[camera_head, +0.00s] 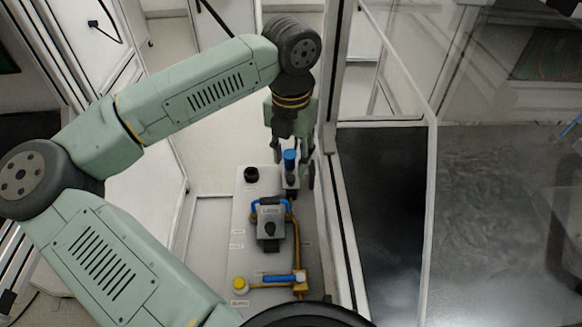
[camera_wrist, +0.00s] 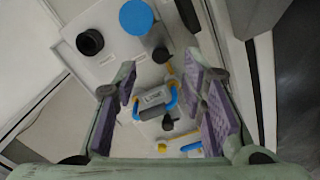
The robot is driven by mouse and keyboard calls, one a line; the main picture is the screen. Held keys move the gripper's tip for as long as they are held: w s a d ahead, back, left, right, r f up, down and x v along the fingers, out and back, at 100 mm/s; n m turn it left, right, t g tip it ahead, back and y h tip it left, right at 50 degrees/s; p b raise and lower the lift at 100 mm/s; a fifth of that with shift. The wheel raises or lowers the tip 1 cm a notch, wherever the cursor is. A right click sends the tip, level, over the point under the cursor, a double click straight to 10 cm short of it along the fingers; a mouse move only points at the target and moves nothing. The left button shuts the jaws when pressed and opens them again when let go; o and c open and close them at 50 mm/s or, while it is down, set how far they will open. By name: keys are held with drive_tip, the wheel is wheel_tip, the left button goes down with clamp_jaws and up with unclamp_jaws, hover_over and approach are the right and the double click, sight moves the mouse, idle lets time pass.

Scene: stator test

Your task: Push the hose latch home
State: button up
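A white panel (camera_head: 241,215) carries a grey labelled block (camera_head: 269,212) with a dark knob and a blue-and-yellow hose (camera_head: 293,222) looping around it. In the wrist view the grey block (camera_wrist: 153,97) shows between and beyond the fingers. My gripper (camera_head: 293,168) is at this far end by the blue cap. Its purple-padded fingers (camera_wrist: 162,80) are apart, with nothing held. I cannot tell which part is the hose latch.
A black knob (camera_head: 251,174) stands left of the blue cap. A blue lever (camera_head: 278,278) and a yellow cap (camera_head: 240,284) are at the panel's near end. A white frame post (camera_head: 338,235) and a glass-like partition run close along the right side.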

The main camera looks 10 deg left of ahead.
sight(291, 177)
wheel_tip(291, 177, up, 7)
idle(0.3)
drive_tip(key=shift+s, duration=0.1)
idle(0.4)
